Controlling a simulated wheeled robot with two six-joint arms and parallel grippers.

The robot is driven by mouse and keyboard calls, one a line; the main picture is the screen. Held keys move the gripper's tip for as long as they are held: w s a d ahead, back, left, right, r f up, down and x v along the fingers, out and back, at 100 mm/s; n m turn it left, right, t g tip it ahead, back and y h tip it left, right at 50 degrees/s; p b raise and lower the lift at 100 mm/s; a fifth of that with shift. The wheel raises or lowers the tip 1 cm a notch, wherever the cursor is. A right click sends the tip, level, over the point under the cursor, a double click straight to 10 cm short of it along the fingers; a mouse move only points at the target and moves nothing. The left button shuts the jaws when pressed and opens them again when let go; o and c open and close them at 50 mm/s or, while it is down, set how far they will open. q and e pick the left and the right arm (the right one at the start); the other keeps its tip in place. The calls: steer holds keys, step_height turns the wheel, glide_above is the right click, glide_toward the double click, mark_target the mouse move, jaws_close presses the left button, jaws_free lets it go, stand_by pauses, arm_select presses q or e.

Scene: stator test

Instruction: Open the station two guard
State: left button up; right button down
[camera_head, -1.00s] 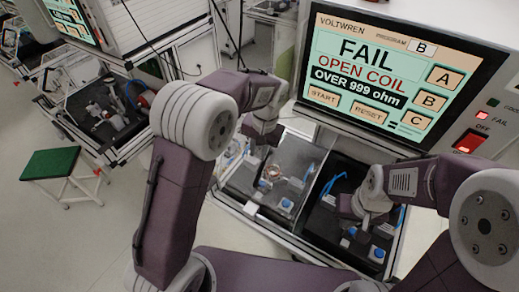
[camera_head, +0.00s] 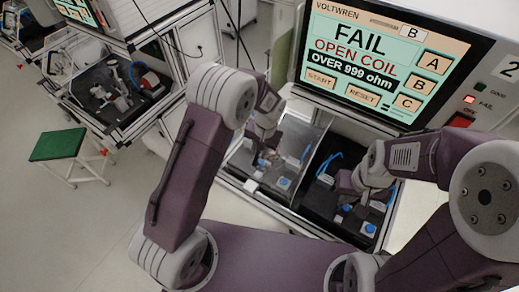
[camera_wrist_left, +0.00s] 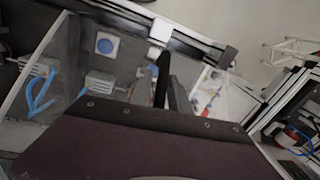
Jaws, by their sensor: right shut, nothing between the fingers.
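The station two tester has a screen (camera_head: 380,58) reading FAIL, OPEN COIL, with a "2" on the panel beside it. Under it are two bays. A hazy, clear panel that looks like the guard (camera_head: 299,132) shows at the left bay; how far it is open I cannot tell. My left gripper (camera_head: 262,140) is over the left bay's left side; its fingertips are unclear. In the left wrist view, a dark finger-like bar (camera_wrist_left: 165,80) points toward a white knob (camera_wrist_left: 160,31) by the front rail; contact is unclear. My right gripper (camera_head: 350,186) is shut over the right bay.
Blue clamp blocks (camera_head: 284,183) and blue cables (camera_head: 326,166) sit in the bays. A green-topped stool (camera_head: 58,145) stands on the floor at left. Another bench (camera_head: 110,95) with a fixture is behind it. Floor between is clear.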

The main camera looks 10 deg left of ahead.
arm_select(q)
steer(key=shift+w+a+f, duration=0.1)
steer(key=shift+a, duration=0.05)
jaws_close()
steer(key=shift+w, duration=0.1)
stand_by(1.1)
